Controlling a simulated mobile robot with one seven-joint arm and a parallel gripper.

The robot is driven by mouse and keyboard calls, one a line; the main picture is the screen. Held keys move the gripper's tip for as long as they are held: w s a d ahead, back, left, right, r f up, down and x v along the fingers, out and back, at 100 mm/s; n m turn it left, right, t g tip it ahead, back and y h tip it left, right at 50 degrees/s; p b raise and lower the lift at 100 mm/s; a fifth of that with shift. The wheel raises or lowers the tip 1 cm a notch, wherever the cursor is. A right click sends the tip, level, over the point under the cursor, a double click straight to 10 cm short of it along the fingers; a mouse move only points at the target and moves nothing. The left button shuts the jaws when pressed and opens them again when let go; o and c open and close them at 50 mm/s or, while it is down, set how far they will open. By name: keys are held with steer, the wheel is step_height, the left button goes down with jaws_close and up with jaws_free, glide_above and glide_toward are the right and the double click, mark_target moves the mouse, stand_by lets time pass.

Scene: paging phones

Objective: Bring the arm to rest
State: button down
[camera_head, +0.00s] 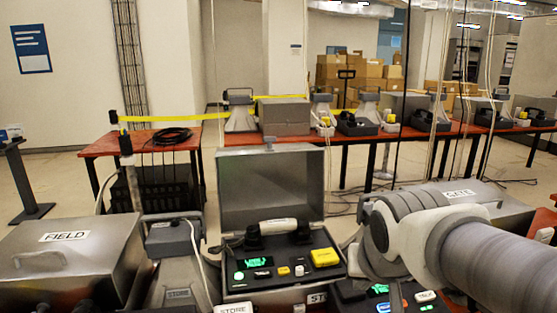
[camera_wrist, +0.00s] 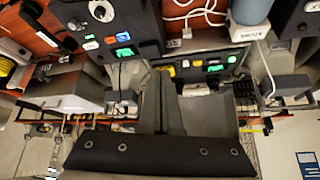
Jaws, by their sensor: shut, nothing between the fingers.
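My arm (camera_head: 480,255) reaches in from the right of the head view, its thick pale links in front of the bench. The arm's far end is not clear there. My gripper (camera_wrist: 163,76) shows in the wrist view as dark fingers rising from a wide dark bar with bolts. It is shut and empty. It appears in front of an open phone case, and the wrist picture is upside down. I cannot tell how far the fingers are from the case.
An open metal case (camera_head: 270,180) holds a phone panel with a handset (camera_head: 278,227). A closed FIELD case (camera_head: 70,255) stands left, a grey device (camera_head: 175,245) beside it. Another case lies behind my arm. Red tables (camera_head: 150,143) with phones and a cable coil stand behind; thin cables hang.

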steer(key=s+n, duration=0.2)
steer(key=s, duration=0.8)
step_height(320, 180, up, 14)
steer(key=g+p, duration=0.1)
steer(key=p, duration=1.3)
steer(key=shift+w+d+f+y, duration=0.15)
steer(key=shift+d+f+y, duration=0.05)
steer(key=shift+f+y, duration=0.1)
steer(key=shift+a, duration=0.15)
